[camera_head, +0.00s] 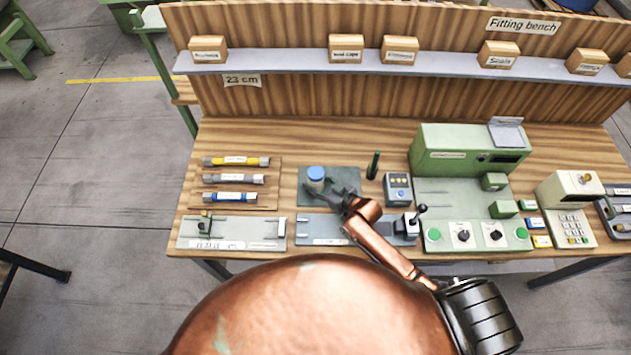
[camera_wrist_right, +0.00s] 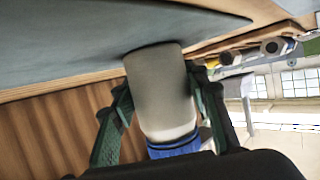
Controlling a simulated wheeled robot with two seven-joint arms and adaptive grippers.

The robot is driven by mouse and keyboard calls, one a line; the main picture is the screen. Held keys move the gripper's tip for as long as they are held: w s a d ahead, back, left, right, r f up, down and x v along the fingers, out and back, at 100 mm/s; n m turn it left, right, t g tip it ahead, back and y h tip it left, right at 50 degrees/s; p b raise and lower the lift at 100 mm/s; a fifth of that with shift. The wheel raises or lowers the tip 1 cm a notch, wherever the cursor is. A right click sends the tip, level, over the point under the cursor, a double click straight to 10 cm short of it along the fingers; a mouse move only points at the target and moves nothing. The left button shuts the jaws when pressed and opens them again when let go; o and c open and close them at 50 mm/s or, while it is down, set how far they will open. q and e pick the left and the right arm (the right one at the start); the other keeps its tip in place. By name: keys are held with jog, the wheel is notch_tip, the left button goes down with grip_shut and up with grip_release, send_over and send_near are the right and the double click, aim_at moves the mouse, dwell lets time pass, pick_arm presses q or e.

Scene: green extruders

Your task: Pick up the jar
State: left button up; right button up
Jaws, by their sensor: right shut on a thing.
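The jar (camera_head: 316,176) has a blue lid and a grey body and stands upright at the grey-blue mat (camera_head: 345,175) on the bench. My right gripper (camera_head: 322,190) reaches it from the front right. In the right wrist view the jar (camera_wrist_right: 160,92) is between the two green fingers of the right gripper (camera_wrist_right: 161,84), which are shut on its sides. Its base meets the mat there, with no clear gap; its blue lid is partly hidden by the dark gripper body. My left gripper is not in view.
A dark green upright cylinder (camera_head: 373,166) and a blue-grey button box (camera_head: 398,189) stand right of the jar. A rack of several tubes (camera_head: 236,180) lies to the left. A green machine (camera_head: 465,150) stands farther right. A shelf (camera_head: 290,63) with labelled boxes runs behind.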

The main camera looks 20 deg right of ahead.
aim_at(310, 177)
jog(key=shift+r, duration=0.15)
jog(key=shift+r, duration=0.25)
notch_tip(310, 177, up, 2)
jog(key=shift+r, duration=0.1)
jog(key=s+r, duration=0.2)
jog(key=s+a+r, duration=0.1)
jog(key=s+r, duration=0.1)
jog(key=r, duration=0.1)
jog(key=shift+r, duration=0.1)
jog(key=s+a+r, duration=0.2)
jog(key=s+r, duration=0.3)
jog(key=s, duration=0.4)
jog(key=shift+s+a, duration=0.25)
jog(key=o, duration=0.8)
grip_shut()
